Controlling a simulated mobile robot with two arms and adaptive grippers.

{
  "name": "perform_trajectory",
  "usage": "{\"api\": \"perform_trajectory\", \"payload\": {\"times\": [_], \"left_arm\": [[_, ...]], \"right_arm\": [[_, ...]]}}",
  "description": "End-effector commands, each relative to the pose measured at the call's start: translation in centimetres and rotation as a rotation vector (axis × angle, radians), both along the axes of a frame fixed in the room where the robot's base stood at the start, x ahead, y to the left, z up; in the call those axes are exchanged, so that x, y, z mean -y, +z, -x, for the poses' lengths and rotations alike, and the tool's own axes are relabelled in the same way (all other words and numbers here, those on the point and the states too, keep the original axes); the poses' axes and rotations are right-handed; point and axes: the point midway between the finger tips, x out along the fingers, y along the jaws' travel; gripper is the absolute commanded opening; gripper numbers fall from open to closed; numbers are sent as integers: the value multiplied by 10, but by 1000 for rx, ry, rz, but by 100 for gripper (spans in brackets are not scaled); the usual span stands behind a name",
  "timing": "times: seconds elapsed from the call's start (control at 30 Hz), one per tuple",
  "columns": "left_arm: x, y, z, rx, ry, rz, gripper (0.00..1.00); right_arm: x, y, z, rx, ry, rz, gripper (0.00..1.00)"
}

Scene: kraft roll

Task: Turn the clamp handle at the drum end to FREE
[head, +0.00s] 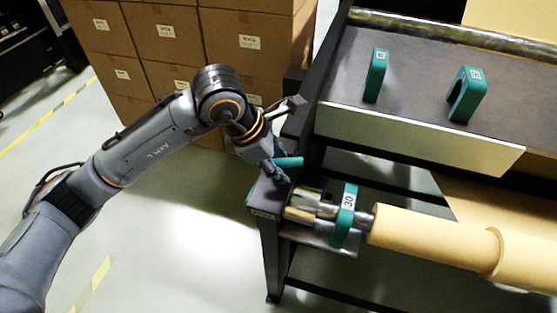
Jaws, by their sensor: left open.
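My left gripper (280,170) is open at the left end of the dark frame. It is at a short teal bar (290,161), which looks like the clamp handle. The gripper covers part of this bar, and I cannot tell whether the fingers touch it. A small label (264,214) sits on the frame end below; its words are too small to read. Right of it is a shiny metal drum end (304,203) with a teal ring (346,208) marked 30. The kraft roll (430,240) lies on the shaft to the right. My right gripper is not in view.
A dark bench top (415,75) with a pale front panel (400,136) stands above the roll. Two teal arch-shaped pieces (375,75) (466,95) stand on it. Stacked cardboard boxes (165,50) are behind my arm. The floor at lower left is clear.

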Motion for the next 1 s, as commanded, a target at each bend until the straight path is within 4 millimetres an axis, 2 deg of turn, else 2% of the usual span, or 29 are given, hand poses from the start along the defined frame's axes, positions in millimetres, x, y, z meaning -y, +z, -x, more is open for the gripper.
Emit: {"api": "perform_trajectory", "payload": {"times": [0.13, 0.3, 0.33, 0.37, 0.53, 0.8, 1.0], "left_arm": [[0, 0, 0, 0, 0, 0, 43], [0, 0, 0, 0, 0, 0, 8], [0, 0, 0, 0, 0, 0, 2], [0, 0, 0, 0, 0, 0, 0], [0, -2, -1, 2, -13, -1, 0], [-1, -4, -1, 5, -179, -1, 0], [-1, 0, 1, 3, -226, 0, 0]], "right_arm": [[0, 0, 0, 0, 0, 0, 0], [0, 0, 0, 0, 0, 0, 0], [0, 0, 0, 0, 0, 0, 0], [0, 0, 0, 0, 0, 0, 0], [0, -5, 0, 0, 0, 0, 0], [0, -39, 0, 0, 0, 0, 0], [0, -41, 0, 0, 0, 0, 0]]}}
